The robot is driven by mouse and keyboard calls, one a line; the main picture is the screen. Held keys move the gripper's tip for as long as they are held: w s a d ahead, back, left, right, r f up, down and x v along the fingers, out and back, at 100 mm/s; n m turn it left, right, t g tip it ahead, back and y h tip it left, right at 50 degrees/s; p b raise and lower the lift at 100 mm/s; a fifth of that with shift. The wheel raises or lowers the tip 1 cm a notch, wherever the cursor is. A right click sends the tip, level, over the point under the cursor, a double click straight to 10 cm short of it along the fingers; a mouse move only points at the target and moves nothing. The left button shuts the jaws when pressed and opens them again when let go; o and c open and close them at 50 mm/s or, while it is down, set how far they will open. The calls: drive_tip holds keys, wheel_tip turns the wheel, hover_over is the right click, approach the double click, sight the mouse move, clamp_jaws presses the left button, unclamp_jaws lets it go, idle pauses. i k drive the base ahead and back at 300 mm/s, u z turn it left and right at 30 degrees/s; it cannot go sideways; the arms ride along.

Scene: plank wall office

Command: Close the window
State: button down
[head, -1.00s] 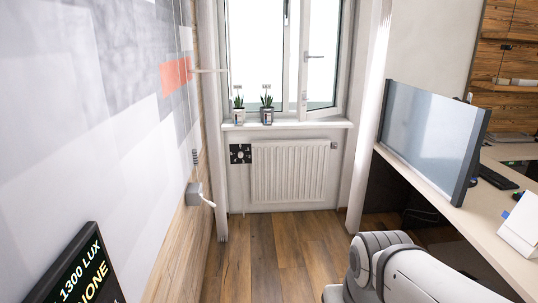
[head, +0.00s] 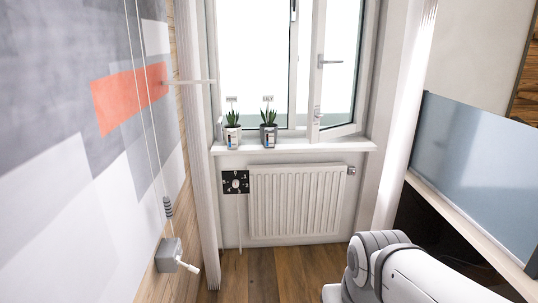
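The window is ahead in the head view. Its right sash (head: 340,62) has a white frame and stands at an angle to the left part, seeming to be ajar. A grey handle (head: 328,61) sits on the sash's left side. A second small fitting (head: 317,112) shows lower on the frame. Part of my arm shows at the bottom right, well short of the window. My gripper is not in view.
A radiator (head: 295,200) is below. A crank box (head: 172,255) sticks out at left. A desk divider (head: 475,170) stands at right. Wooden floor (head: 275,272) lies between.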

sight(315, 134)
drive_tip(key=i, duration=2.8)
drive_tip(key=z, duration=0.5)
